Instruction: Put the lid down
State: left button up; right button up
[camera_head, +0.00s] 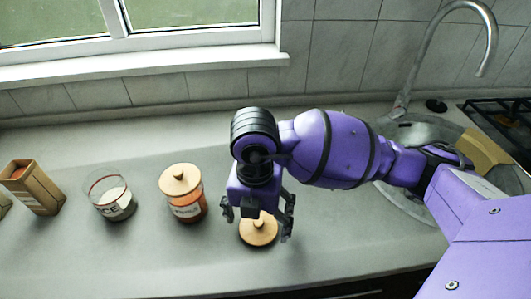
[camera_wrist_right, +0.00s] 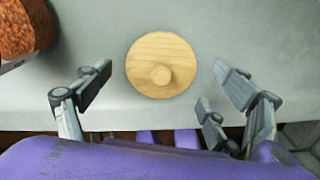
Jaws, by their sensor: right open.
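A round light-wood lid with a knob (camera_head: 262,233) lies flat on the grey counter. It also shows whole in the right wrist view (camera_wrist_right: 150,52). My right gripper (camera_head: 258,216) points down over the lid, its fingers spread on either side. In the right wrist view the open fingers (camera_wrist_right: 162,76) do not touch the lid. My left gripper is not in view.
An orange-filled jar with a wooden lid (camera_head: 184,200) stands just left of my right gripper. A brown box (camera_head: 38,190) stands at far left. A sink (camera_head: 408,205) with a tall tap (camera_head: 400,105) and a stove (camera_head: 500,125) are at right. The counter's front strip is clear.

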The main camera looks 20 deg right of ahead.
aim_at(257, 222)
notch_tip(257, 222, up, 11)
jog(key=shift+p, duration=0.45)
dwell(0.3)
